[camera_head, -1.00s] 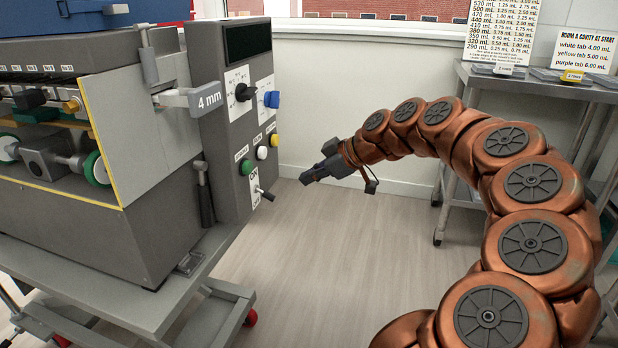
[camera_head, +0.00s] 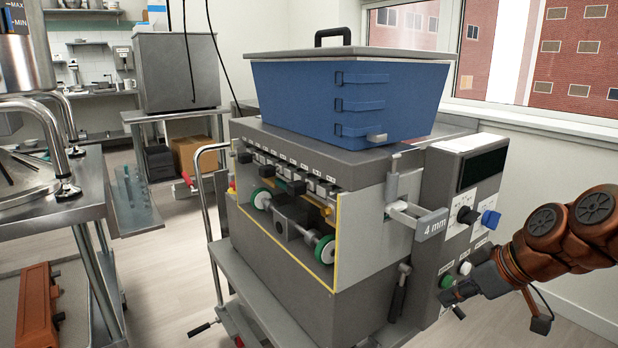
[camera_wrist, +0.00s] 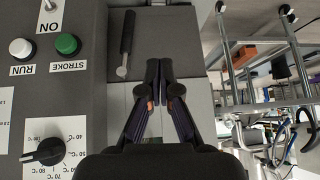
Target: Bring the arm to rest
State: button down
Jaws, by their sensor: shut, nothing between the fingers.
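My gripper (camera_head: 452,298) is at the end of my copper-coloured arm, at the lower right of the head view. It appears in front of the depositor's control panel (camera_head: 437,240), near the green button. In the wrist view, the fingers of my gripper (camera_wrist: 158,68) come together at the tips with nothing between them. The grey side of the machine lies behind them there, with a dark lever handle (camera_wrist: 126,45). I cannot tell the exact gap to the panel, but no contact shows.
The gummy depositor carries a blue lidded hopper (camera_head: 345,95) and a "4 mm" tab (camera_head: 433,225). The wrist view shows a dial (camera_wrist: 42,152), STROKE button (camera_wrist: 67,44) and RUN button (camera_wrist: 21,48). A steel table (camera_head: 50,205) stands left.

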jog(key=s+a+r+m+g+h+p, duration=0.1)
jog(key=s+a+r+m+g+p, duration=0.1)
jog(key=s+a+r+p, duration=0.5)
jog(key=s+a+r+m+g+h+p, duration=0.2)
jog(key=s+a+r+g+p, duration=0.15)
jog(key=s+p, duration=0.6)
jog(key=s+d+r+m+h+p, duration=0.1)
jog(key=s+r+p, duration=0.1)
jog(key=s+p, duration=0.2)
jog(key=s+d+r+m+g+h+p, duration=0.1)
jog(key=s+r+m+p, duration=0.1)
jog(key=s+p, duration=0.3)
jog(key=shift+s+d+r+m+p, duration=0.3)
jog(key=shift+s+d+r, duration=0.1)
jog(key=shift+r, duration=0.35)
